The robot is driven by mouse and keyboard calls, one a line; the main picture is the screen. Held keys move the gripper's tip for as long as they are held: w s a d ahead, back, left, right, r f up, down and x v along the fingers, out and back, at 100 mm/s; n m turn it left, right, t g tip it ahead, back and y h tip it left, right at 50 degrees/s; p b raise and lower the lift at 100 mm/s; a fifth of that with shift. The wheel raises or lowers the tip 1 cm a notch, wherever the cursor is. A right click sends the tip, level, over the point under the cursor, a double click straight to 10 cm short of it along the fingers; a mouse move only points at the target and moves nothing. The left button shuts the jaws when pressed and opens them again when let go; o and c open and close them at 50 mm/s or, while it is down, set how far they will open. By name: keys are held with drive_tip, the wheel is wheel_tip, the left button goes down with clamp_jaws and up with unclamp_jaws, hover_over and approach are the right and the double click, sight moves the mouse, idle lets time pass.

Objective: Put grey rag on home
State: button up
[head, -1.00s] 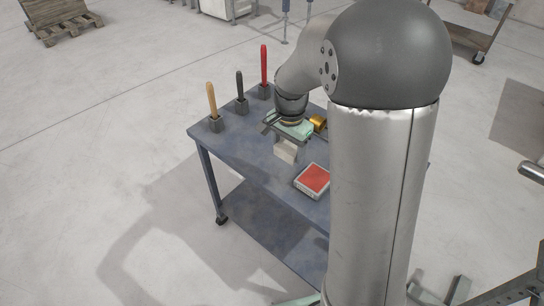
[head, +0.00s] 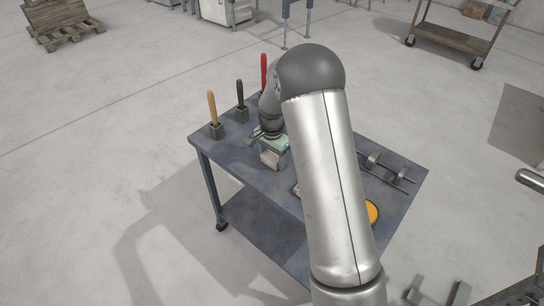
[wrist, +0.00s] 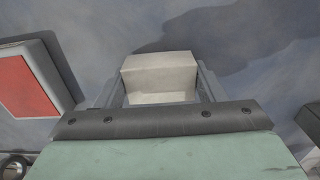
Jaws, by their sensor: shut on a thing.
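A pale grey, block-shaped piece (wrist: 160,77) sits between the two fingers of my gripper (wrist: 160,92) in the wrist view. It is the only thing I see that could be the grey rag; its cloth texture is not clear. In the head view the pale piece (head: 269,159) shows just below my gripper (head: 271,148), over the blue-grey table. The gripper is shut on it, and a shadow beside it suggests it is off the tabletop. A red square with a grey border (wrist: 25,85) lies left in the wrist view. I cannot tell which spot is home.
The blue-grey table (head: 225,150) carries a tan-handled tool (head: 212,108), a black-handled tool (head: 240,90) and a red-handled tool (head: 263,70) in holders along its far left edge. Grey metal bars (head: 385,170) and a yellow round thing (head: 373,212) lie right. My arm hides the middle.

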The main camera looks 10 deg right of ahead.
sight(272, 156)
drive_tip(key=shift+f, duration=0.1)
drive_tip(key=shift+f, duration=0.15)
drive_tip(key=o, duration=1)
drive_tip(key=shift+c, duration=0.2)
wheel_tip(272, 156, up, 12)
drive_tip(key=s+r+n, duration=0.3)
drive_tip(key=s, duration=0.6)
drive_tip(key=s+r+n, duration=0.3)
drive_tip(key=s+r, duration=0.1)
drive_tip(key=s, duration=0.4)
drive_tip(key=s+f+n, duration=0.2)
drive_tip(key=s+n, duration=0.3)
drive_tip(key=s, duration=1.1)
drive_tip(key=shift+a, duration=0.2)
